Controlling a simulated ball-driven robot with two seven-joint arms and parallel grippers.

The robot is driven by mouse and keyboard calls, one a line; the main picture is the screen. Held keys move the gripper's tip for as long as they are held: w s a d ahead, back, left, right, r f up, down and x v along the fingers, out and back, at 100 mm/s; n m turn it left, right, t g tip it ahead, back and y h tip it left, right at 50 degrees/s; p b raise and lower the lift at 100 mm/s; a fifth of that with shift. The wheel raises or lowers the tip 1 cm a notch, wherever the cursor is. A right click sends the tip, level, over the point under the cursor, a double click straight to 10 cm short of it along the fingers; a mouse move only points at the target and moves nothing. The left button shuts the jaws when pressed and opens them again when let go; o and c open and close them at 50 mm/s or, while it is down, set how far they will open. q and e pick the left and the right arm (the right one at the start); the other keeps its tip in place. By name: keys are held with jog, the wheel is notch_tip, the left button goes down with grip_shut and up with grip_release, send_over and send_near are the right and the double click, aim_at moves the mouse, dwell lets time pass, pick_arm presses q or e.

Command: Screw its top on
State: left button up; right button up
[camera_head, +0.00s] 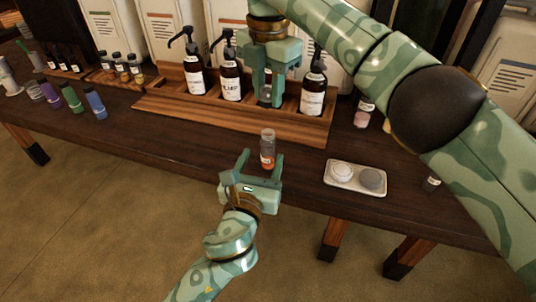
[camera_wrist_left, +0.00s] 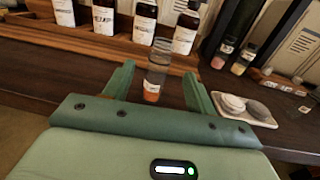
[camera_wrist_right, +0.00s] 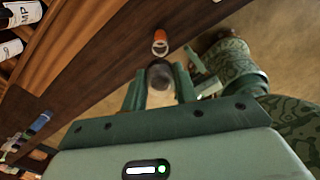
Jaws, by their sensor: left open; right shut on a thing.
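A small clear open bottle (camera_head: 268,158) with orange contents stands upright near the table's front edge. It also shows in the left wrist view (camera_wrist_left: 154,82) and from above in the right wrist view (camera_wrist_right: 160,46). My left gripper (camera_head: 250,170) is open, its fingers pointing at the bottle from the front. In the left wrist view the bottle appears between the fingertips; I cannot tell contact. My right gripper (camera_head: 266,98) points down above the table behind the bottle, shut on a dark grey top (camera_wrist_right: 160,76). The fingers partly hide this top in the head view.
A wooden tray (camera_head: 230,122) with several dark pump bottles stands behind. A pale dish (camera_head: 355,188) with a white and a grey round piece lies to the right. A pink bottle (camera_head: 363,113) stands farther right. Coloured tubes (camera_head: 72,98) are at far left. The table between is clear.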

pick_arm(q)
jog(key=x, duration=0.8)
jog(key=shift+w+d, duration=0.1)
jog(key=shift+w, duration=0.1)
grip_shut()
pick_arm(e)
send_over(269, 132)
jog(key=shift+f, duration=2.5)
jog(key=shift+f, duration=0.9)
jog(key=shift+f, duration=0.55)
